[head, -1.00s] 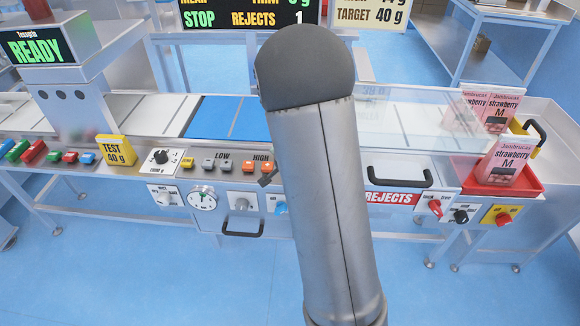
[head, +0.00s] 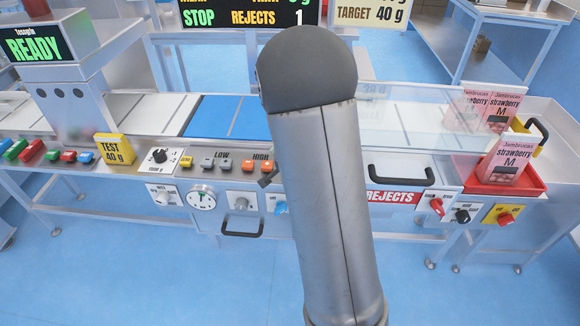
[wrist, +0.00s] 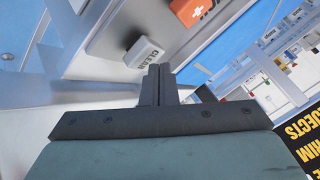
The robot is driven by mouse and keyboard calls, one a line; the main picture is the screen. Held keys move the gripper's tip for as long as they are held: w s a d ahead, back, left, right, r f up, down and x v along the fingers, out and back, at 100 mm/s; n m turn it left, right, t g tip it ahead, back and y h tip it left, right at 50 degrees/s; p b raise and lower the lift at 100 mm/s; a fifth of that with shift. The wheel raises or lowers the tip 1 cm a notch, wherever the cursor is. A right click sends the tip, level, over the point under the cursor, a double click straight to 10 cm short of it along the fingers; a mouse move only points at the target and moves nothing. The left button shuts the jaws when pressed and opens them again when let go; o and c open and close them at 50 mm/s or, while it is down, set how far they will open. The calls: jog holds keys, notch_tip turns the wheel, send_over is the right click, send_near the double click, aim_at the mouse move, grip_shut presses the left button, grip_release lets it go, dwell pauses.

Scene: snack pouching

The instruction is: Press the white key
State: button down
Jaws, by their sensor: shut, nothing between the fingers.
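The white key (wrist: 143,52) shows in the wrist view as a small raised block on a grey panel, with dark lettering that reads like CLEAN beside it. My gripper (wrist: 161,70) is shut and empty, its fingertips just right of and slightly below the key in that view. I cannot tell whether they touch it. In the head view my arm covers the middle of the panel, and I cannot make out the white key there. Only a small dark piece, perhaps of the gripper, shows at the arm's left edge.
An orange key (wrist: 195,10) lies beyond the white one in the wrist view. In the head view the conveyor front carries a yellow TEST block (head: 114,150), a dial (head: 159,156) and grey keys (head: 224,164). A red tray (head: 532,184) with pink pouches stands right.

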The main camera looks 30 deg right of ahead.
jog(key=shift+f+b, duration=0.55)
jog(key=shift+b, duration=0.1)
dwell(0.6)
jog(key=shift+r, duration=0.1)
jog(key=shift+r+p, duration=0.55)
jog(key=shift+r, duration=0.3)
jog(key=shift+r+p, duration=1.8)
jog(key=shift+r, duration=0.8)
jog(key=shift+f, duration=0.1)
